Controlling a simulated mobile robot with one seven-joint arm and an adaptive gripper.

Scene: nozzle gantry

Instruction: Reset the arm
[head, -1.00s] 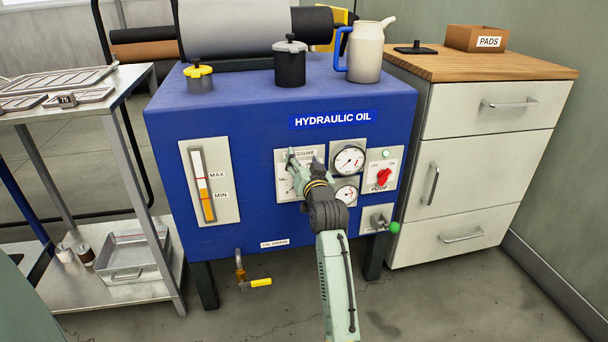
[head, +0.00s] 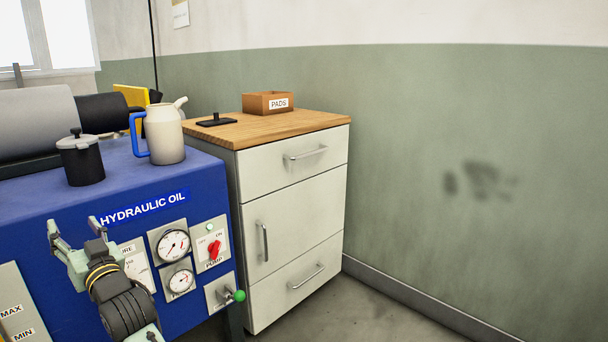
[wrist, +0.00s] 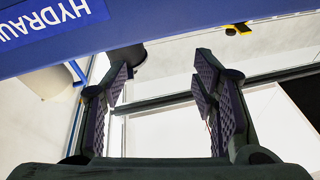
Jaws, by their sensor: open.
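My gripper (head: 74,228) is in the lower left of the head view, in front of the blue hydraulic oil tank (head: 60,202). Its two fingers are spread apart and point up, with nothing between them. In the wrist view my gripper (wrist: 164,84) also shows open and empty. The tank's blue edge (wrist: 150,40) crosses the top of that view, with part of the HYDRAULIC OIL label (wrist: 50,25). My arm covers part of the tank's front panel.
A black lidded pot (head: 82,162) and a cream jug (head: 164,135) with a blue handle stand on the tank. Gauges (head: 173,244), a red pump knob (head: 215,249) and a green-tipped valve lever (head: 237,296) are on its front. A cabinet (head: 293,215) stands right, bearing a PADS box (head: 258,104).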

